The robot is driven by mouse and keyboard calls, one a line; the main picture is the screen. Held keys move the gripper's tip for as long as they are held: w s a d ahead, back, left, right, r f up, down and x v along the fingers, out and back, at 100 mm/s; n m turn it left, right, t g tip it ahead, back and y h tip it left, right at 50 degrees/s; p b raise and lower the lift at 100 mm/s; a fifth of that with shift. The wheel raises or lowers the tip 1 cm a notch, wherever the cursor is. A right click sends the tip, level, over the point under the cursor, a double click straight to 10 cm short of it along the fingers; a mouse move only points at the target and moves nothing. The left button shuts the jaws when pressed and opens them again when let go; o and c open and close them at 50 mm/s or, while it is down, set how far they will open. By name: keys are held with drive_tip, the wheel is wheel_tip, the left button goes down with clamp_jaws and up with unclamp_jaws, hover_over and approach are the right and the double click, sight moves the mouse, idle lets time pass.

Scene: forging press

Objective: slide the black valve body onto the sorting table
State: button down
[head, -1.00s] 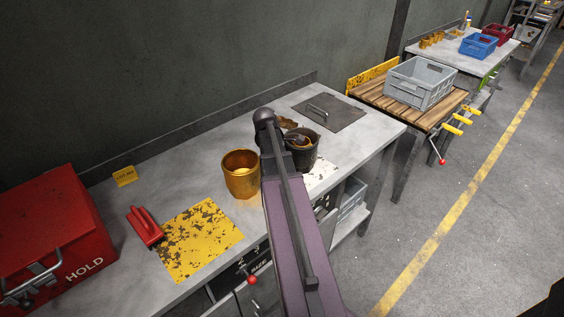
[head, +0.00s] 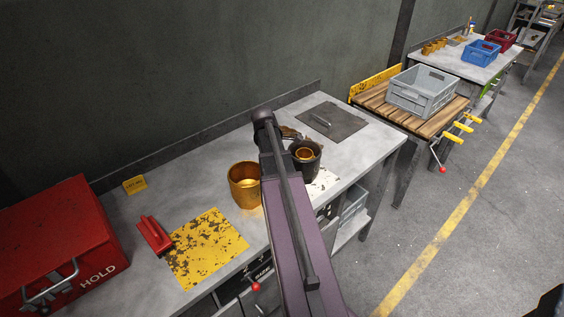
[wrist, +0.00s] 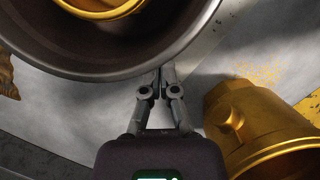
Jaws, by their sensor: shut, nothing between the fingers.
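The black valve body (head: 308,164) stands on the grey bench, a dark round body with a wide open mouth and a brass ring inside. In the wrist view its dark wall (wrist: 135,62) fills the top. My gripper (wrist: 157,75) is shut and empty, its fingertips right at the near side of that wall; whether they touch I cannot tell. In the head view my arm hides the gripper. A brass valve body (head: 245,190) stands left of my arm, and shows at lower right in the wrist view (wrist: 255,125). Which surface is the sorting table is not marked.
On the grey bench (head: 205,165) are a yellow worn plate (head: 208,248), a red handled tool (head: 154,236), a red HOLD box (head: 70,235) and a dark lidded plate (head: 330,121). A slatted wooden table (head: 378,105) with a grey crate (head: 422,92) stands beyond a gap.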

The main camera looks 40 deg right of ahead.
drive_tip(key=shift+p+v, duration=1.7)
drive_tip(key=shift+v, duration=0.4)
drive_tip(key=shift+d, duration=0.1)
